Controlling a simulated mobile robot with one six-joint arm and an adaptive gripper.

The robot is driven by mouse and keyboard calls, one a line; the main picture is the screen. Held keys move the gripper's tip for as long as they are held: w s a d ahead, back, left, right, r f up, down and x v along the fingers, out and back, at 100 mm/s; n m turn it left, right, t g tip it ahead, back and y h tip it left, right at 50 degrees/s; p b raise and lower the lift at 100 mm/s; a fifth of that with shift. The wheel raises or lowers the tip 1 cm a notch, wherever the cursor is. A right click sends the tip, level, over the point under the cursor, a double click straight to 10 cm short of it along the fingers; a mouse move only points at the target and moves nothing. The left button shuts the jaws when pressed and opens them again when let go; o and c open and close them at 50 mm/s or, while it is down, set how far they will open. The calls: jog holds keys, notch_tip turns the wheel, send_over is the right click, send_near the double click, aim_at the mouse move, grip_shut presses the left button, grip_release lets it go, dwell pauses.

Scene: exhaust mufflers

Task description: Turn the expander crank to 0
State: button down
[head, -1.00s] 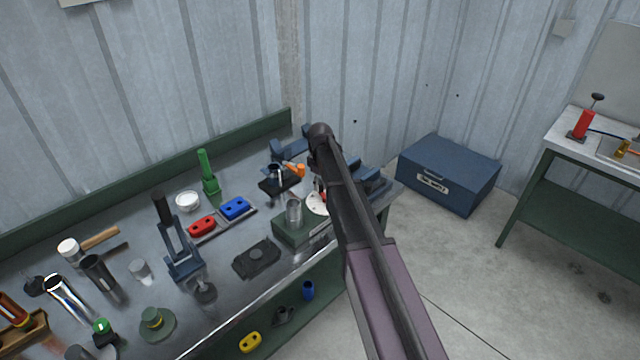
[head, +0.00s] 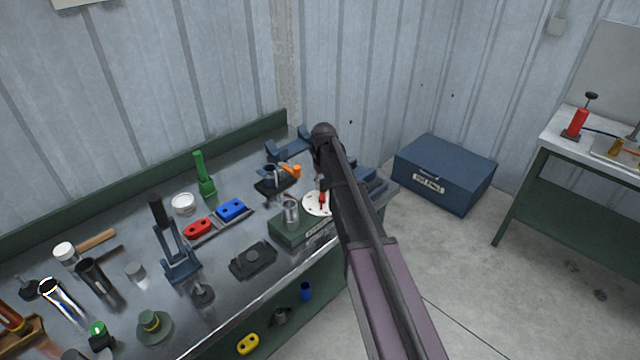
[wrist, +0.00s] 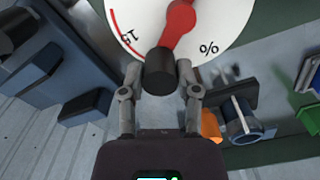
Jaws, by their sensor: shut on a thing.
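The expander is a green box (head: 285,232) near the right end of the bench, with a metal cylinder (head: 290,212) on top. Its white dial (head: 312,205) and red crank (head: 322,198) show beside my arm. In the wrist view the dial (wrist: 225,22) has a red arc, a "15" and a "%" mark. The red crank arm (wrist: 181,20) runs from the dial's middle to a black knob (wrist: 160,72). My gripper (wrist: 159,78) is shut on this knob, one finger on each side. The 0 mark cannot be made out.
A blue vise (head: 290,148) and a dark block with an orange part (head: 295,170) stand close behind the expander. A black plate (head: 252,260) lies in front. Red (head: 198,228) and blue (head: 231,209) pieces lie left. A blue toolbox (head: 445,172) is on the floor.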

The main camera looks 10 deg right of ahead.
jog(key=m, duration=0.2)
jog(key=d+m, duration=0.1)
jog(key=shift+s+d+m, duration=0.15)
jog(key=shift+s+m, duration=0.2)
jog(key=shift+m, duration=0.05)
jog(key=shift+s+d+m, duration=0.25)
jog(key=shift+d+m, duration=0.05)
jog(key=shift+m, duration=0.8)
jog(key=shift+s+d+m, duration=0.25)
jog(key=shift+m, duration=0.85)
jog(key=shift+c, duration=1.6)
grip_release()
jog(key=shift+w, duration=0.1)
